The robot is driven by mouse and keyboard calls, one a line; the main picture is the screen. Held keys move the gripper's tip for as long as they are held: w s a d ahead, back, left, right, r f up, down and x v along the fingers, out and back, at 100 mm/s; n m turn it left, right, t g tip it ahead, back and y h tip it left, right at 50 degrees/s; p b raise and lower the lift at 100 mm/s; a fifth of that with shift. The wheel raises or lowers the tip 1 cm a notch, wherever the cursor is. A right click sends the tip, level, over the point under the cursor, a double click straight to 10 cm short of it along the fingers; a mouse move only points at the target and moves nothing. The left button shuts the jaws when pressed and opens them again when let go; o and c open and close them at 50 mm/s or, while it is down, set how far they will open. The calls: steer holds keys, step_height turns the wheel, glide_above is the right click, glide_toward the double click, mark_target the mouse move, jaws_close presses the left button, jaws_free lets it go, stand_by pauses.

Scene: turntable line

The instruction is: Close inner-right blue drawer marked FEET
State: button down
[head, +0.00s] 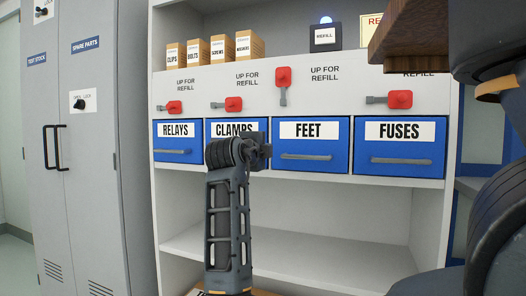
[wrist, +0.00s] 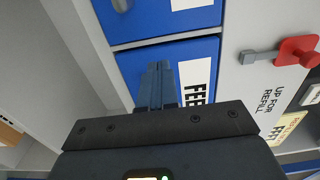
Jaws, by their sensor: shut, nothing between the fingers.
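The blue FEET drawer (head: 310,166) is third from the left in the row, with a white label and a grey bar handle. Its front looks about level with its neighbours in the head view, and no open gap shows. My gripper (head: 262,150) is shut and empty, in front of the CLAMPS drawer beside FEET's left edge. In the wrist view the shut fingers (wrist: 156,82) lie over the FEET front (wrist: 140,62), near its label. Whether they touch it I cannot tell. The FEET handle is hidden there behind my gripper.
Blue drawers CLAMPS (head: 222,156), RELAYS (head: 178,156) and FUSES (head: 400,160) share the row. A brown wooden block (head: 408,38) hangs at upper right. The shelf below is largely open.

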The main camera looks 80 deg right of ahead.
steer(key=w+a, duration=0.1)
steer(key=a, duration=0.8)
steer(key=shift+a, duration=0.2)
steer(key=shift+f, duration=0.1)
